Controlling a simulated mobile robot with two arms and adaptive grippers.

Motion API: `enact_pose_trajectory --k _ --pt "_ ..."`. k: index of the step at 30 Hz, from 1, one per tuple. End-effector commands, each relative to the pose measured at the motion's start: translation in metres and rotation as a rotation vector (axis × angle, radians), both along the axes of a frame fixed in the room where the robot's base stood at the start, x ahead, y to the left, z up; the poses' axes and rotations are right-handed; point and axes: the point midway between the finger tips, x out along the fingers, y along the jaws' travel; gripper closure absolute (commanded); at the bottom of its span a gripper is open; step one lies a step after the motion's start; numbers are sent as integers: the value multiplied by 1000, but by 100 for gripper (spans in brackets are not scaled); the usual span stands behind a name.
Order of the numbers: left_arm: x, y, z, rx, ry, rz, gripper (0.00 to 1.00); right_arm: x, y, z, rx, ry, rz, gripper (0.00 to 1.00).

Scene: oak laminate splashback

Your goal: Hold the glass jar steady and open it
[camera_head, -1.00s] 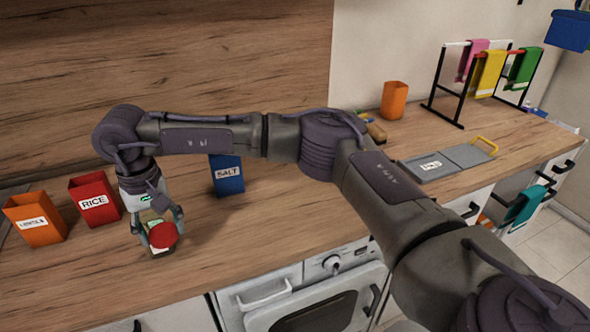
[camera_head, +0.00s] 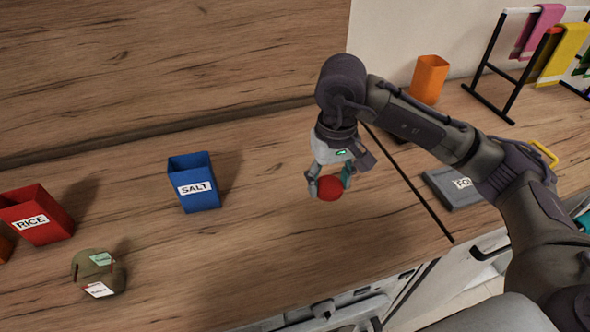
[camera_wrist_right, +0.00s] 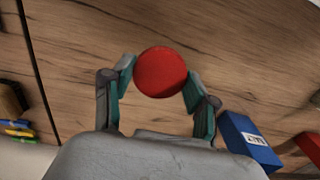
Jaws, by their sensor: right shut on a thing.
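The glass jar (camera_head: 84,276) stands on the wooden counter at the lower left in the head view, its top without a lid. Pale labels show on it. My right gripper (camera_head: 328,186) is shut on a round red lid (camera_head: 331,188), to the right of the jar and well apart from it. In the right wrist view the red lid (camera_wrist_right: 160,72) sits between the two fingers of my right gripper (camera_wrist_right: 158,84). My left gripper is in neither view.
A blue SALT box (camera_head: 198,187) and a red RICE box (camera_head: 38,222) stand behind the jar. The counter between the jar and my right gripper is clear.

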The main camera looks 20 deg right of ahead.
Motion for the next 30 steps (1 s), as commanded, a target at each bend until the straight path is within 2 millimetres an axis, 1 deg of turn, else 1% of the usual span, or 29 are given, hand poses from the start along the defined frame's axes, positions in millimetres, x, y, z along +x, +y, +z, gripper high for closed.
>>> enact_pose_trajectory --k 1,5,12,15,18,23,27,30 --pt "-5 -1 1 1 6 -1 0 0 1 -1 1 2 1 84" --pt "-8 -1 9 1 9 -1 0 12 13 -9 2 4 3 84" --pt "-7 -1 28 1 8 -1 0 52 51 -41 2 6 1 84" --pt "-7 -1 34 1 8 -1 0 66 64 -54 1 5 1 84" --pt "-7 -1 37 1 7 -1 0 77 73 -63 2 3 0 84" --pt "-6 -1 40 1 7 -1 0 83 78 -72 0 4 1 84" --pt "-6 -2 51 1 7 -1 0 82 78 -91 0 6 0 84" --pt "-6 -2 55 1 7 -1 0 82 78 -104 1 4 -1 84"
